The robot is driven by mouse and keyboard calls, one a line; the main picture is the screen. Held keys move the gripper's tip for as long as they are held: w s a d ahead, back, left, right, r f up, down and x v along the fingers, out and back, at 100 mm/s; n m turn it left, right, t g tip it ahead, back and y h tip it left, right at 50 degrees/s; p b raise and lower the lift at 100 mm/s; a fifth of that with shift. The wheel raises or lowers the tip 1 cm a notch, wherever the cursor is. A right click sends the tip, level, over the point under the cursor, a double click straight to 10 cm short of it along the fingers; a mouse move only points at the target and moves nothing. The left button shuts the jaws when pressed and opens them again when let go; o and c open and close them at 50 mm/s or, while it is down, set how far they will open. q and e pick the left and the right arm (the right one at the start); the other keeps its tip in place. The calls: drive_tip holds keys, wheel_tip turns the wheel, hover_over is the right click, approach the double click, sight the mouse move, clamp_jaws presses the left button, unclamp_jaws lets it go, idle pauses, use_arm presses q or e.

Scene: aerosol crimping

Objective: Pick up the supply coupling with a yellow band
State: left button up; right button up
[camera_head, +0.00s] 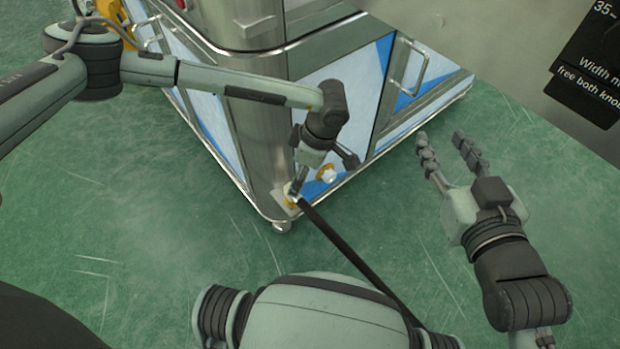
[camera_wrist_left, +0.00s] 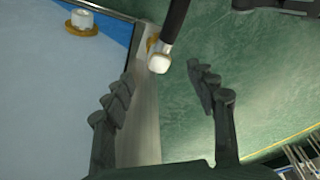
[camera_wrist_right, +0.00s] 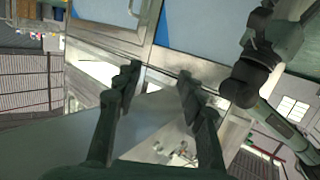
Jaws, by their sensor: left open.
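The supply coupling (camera_head: 291,196) sits at the low corner of the machine, on the end of a black hose (camera_head: 345,248). In the left wrist view its pale metal end (camera_wrist_left: 158,63) shows beside a yellow part (camera_wrist_left: 152,42); I cannot tell whether that is its band or a mount behind it. My left gripper (camera_head: 320,170) is open and empty near the coupling. In its wrist view the coupling lies beyond the fingertips, between the two fingers. My right gripper (camera_head: 442,140) is open and empty, off to the right over the floor.
A fitting with a yellow flange (camera_head: 327,174) sticks out of the machine's blue and white panel (camera_head: 345,85), close to my left gripper. A metal handle (camera_head: 410,66) is on the right panel. A dark sign (camera_head: 592,65) stands at upper right. The green floor (camera_head: 140,220) is clear.

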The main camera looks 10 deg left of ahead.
use_arm(q)
drive_tip(key=x, duration=0.5)
drive_tip(key=b+x, duration=0.1)
drive_tip(key=x, duration=0.1)
drive_tip(key=shift+w+a, duration=0.15)
drive_tip(key=shift+a, duration=0.15)
drive_tip(key=shift+a+f, duration=0.1)
drive_tip(key=shift+f, duration=0.3)
use_arm(e)
drive_tip(key=r, duration=0.1)
drive_tip(key=a+r+t, duration=0.1)
drive_tip(key=r, duration=0.1)
drive_tip(key=a+r+t+y, duration=0.1)
drive_tip(key=shift+w+r, duration=0.1)
drive_tip(key=shift+r, duration=0.15)
use_arm(q)
drive_tip(key=shift+c, duration=0.2)
drive_tip(key=shift+r, duration=0.1)
clamp_jaws()
